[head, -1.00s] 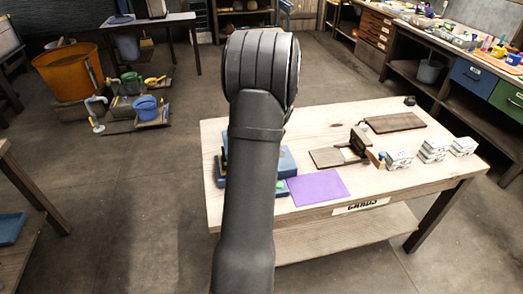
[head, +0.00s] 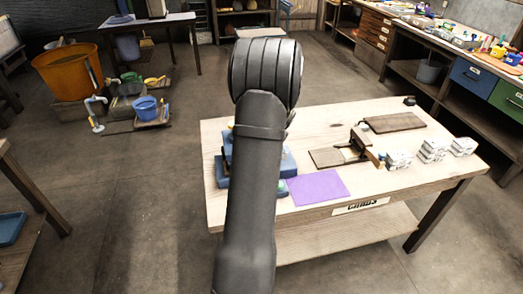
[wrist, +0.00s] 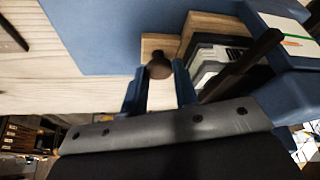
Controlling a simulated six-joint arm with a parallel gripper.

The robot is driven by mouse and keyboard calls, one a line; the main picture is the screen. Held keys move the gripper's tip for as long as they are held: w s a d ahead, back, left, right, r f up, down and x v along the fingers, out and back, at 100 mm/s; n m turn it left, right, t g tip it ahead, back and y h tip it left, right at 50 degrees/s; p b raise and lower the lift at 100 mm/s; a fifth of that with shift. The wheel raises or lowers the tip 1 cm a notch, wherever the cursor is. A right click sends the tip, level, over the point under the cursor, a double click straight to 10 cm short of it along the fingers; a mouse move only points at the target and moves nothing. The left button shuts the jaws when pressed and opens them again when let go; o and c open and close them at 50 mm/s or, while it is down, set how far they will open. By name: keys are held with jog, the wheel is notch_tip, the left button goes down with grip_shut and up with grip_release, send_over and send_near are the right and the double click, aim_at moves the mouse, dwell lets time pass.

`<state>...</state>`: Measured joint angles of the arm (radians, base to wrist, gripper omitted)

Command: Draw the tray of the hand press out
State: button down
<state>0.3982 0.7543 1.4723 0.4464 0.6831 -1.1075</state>
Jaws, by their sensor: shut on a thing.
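The hand press is a blue body (wrist: 100,30) in the wrist view; in the head view its blue parts (head: 289,164) show on the table beside my arm, which hides most of it. A dark round knob (wrist: 158,66) sits on a pale wooden front (wrist: 152,42), which looks like the tray's. My gripper (wrist: 158,72) has its two blue fingers on either side of the knob and is shut on it. In the head view my gripper is hidden behind my arm.
A purple sheet (head: 319,187) lies on the table (head: 310,125) right of the press. A small wooden device (head: 360,146), a brown board (head: 395,122) and white stacks (head: 399,160) stand farther right. A dark bar (wrist: 243,66) slants close to the right finger in the wrist view.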

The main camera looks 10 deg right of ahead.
jog(key=d, duration=1.1)
jog(key=shift+d, duration=0.25)
jog(key=c, duration=1.4)
grip_release()
jog(key=v, duration=1.7)
jog(key=shift+s+r, duration=0.15)
jog(key=shift+s, duration=0.05)
jog(key=x, duration=1.7)
jog(key=shift+w+f, duration=0.2)
jog(key=shift+w, duration=0.05)
